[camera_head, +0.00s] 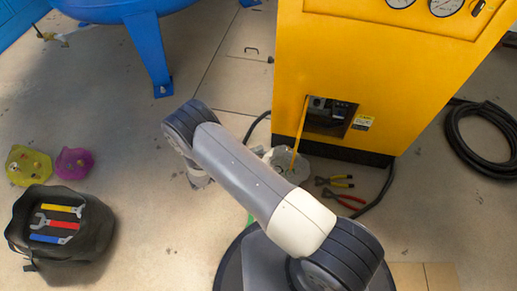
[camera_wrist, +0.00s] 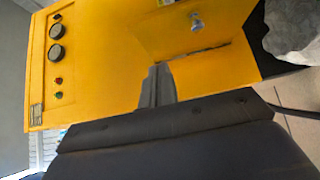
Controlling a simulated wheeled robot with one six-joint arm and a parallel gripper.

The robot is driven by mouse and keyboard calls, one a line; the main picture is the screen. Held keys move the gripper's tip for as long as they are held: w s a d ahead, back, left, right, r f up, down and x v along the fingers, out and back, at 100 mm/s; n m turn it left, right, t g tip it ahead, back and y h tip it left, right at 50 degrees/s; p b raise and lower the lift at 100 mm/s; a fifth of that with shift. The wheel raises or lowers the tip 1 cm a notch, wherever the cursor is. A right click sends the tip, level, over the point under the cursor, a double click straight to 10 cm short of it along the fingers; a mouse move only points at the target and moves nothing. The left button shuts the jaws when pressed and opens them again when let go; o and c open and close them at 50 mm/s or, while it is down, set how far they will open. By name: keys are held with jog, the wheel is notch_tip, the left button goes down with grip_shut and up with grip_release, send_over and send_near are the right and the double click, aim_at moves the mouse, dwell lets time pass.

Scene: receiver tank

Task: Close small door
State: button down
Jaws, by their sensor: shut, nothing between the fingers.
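The small door (camera_head: 299,126) is a narrow yellow panel low on the front of the yellow cabinet (camera_head: 375,60). In the head view it stands open, sticking out nearly edge-on at the left side of a dark opening (camera_head: 328,117). In the wrist view the door (camera_wrist: 170,32) appears as a yellow panel with a small metal knob (camera_wrist: 196,22). My gripper (camera_wrist: 157,70) is shut and empty, its grey fingers in front of the yellow cabinet just beside the door. I cannot tell whether they touch it. In the head view my arm mostly hides the gripper.
A black hose (camera_head: 480,140) is coiled at right. A blue tank leg (camera_head: 150,55), a tool bag (camera_head: 62,240) and lumpy yellow and purple objects (camera_head: 73,163) are at left.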

jog(key=w+d+b, duration=0.1)
jog(key=d+b, duration=0.1)
jog(key=d, duration=0.8)
jog(key=shift+w+d, duration=0.15)
jog(key=shift+d, duration=0.1)
